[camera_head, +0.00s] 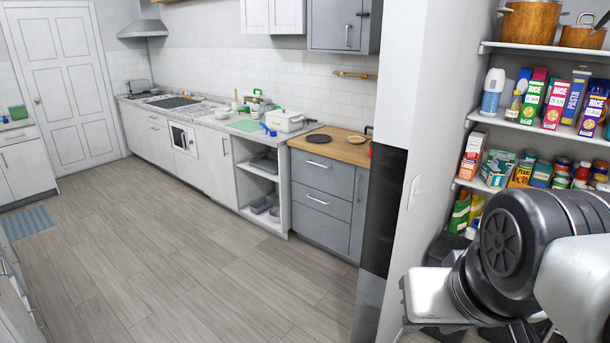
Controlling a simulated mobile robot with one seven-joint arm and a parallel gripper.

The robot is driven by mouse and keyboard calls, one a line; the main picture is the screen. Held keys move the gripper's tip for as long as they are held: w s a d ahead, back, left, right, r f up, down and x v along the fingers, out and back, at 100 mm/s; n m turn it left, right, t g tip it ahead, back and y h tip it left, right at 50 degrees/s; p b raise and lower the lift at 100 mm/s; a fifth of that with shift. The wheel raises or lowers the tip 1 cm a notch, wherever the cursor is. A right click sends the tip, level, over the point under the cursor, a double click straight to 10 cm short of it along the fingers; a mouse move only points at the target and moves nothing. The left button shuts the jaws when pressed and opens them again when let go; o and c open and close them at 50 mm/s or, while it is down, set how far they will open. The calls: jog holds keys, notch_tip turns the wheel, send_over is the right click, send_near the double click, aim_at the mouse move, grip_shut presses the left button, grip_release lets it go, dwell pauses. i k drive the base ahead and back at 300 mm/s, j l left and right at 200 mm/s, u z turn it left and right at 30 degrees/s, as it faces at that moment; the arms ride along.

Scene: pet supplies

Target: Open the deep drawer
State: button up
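A grey cabinet with a wooden top stands against the back wall, right of centre. Its front has two drawers with horizontal metal handles: an upper drawer (330,180) and a lower drawer (320,232). The lower front looks taller, so it may be the deep drawer. Both look shut. A narrow grey panel with a handle is to their right, partly hidden by the wall edge. My arm shows at the lower right, far from the cabinet in the picture. I cannot make out my gripper's fingers.
A wall end (430,130) stands between the cabinet and pantry shelves (545,130) holding boxes, jars and pots. An open-shelf unit (264,217) adjoins the drawers on the left. The wooden floor (180,260) in front is clear. A blue mat (28,222) lies at far left.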

aim_at(334, 177)
jog(key=u, duration=0.2)
jog(key=i+j+u, duration=0.15)
jog(key=i+u, duration=0.45)
jog(key=i, duration=0.15)
jog(key=i+j+u, duration=0.15)
jog(key=i+u, duration=0.3)
jog(key=i, duration=1.05)
jog(key=i+l+z, duration=0.15)
jog(key=i+z, duration=0.35)
jog(key=i, duration=0.15)
jog(key=i+j+z, duration=0.1)
jog(key=i+z, duration=0.4)
jog(key=i+l+u, duration=0.25)
jog(key=i+l, duration=1.05)
jog(key=i, duration=0.1)
